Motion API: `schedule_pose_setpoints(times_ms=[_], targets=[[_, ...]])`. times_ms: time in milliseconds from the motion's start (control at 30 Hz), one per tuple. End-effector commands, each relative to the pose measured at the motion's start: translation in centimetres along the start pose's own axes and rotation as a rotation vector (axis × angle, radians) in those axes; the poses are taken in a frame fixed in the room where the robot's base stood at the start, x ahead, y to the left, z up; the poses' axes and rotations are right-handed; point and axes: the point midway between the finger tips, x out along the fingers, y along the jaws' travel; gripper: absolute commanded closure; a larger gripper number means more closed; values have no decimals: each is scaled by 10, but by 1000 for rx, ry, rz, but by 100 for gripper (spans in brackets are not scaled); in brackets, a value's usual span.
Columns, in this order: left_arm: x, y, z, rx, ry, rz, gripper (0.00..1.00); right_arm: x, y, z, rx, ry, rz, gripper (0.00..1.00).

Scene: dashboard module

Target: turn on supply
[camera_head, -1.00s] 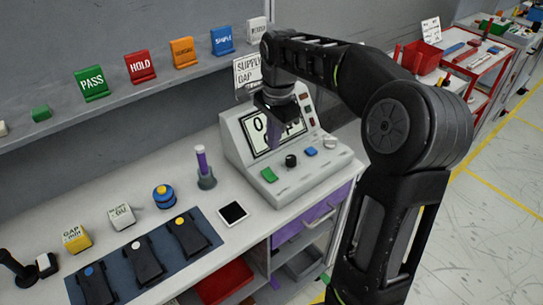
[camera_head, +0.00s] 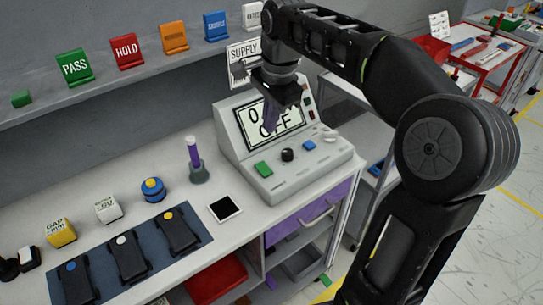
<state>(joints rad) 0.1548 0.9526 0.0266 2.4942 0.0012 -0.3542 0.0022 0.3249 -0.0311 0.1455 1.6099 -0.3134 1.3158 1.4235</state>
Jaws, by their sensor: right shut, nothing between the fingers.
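The supply unit (camera_head: 232,139) is a pale grey console near the right end of the bench, with a sloped screen (camera_head: 285,123). The screen is partly hidden and reads a figure starting with 0 above OFF. On its front panel are a green button (camera_head: 263,168), a black knob (camera_head: 287,155), a blue button (camera_head: 309,145) and a white knob (camera_head: 330,135). My right gripper (camera_head: 270,125) is shut and empty, pointing down in front of the screen, above and behind the green button. Contact cannot be told. My left gripper is not in view.
A sign (camera_head: 243,52) stands behind the console. On the bench to the left are a black-and-white tablet (camera_head: 225,208), a purple-topped holder (camera_head: 195,160), a blue round button (camera_head: 153,189) and a dark mat (camera_head: 205,236) with several black devices. A shelf (camera_head: 120,85) with coloured signs runs above.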

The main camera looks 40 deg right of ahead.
Motion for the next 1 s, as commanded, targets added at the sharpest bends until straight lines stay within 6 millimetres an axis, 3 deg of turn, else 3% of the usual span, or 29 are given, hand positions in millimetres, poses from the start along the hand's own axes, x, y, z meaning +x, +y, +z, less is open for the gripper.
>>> schedule_pose_setpoints(times_ms=[367, 567, 1000], targets=[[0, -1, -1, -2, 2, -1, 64, 0, 0, 3, -2, -1, -4, 100], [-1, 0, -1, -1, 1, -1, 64, 13, 0, 3, -2, -1, -2, 100], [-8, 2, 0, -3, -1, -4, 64, 92, 1, 3, -1, -2, 1, 100]])
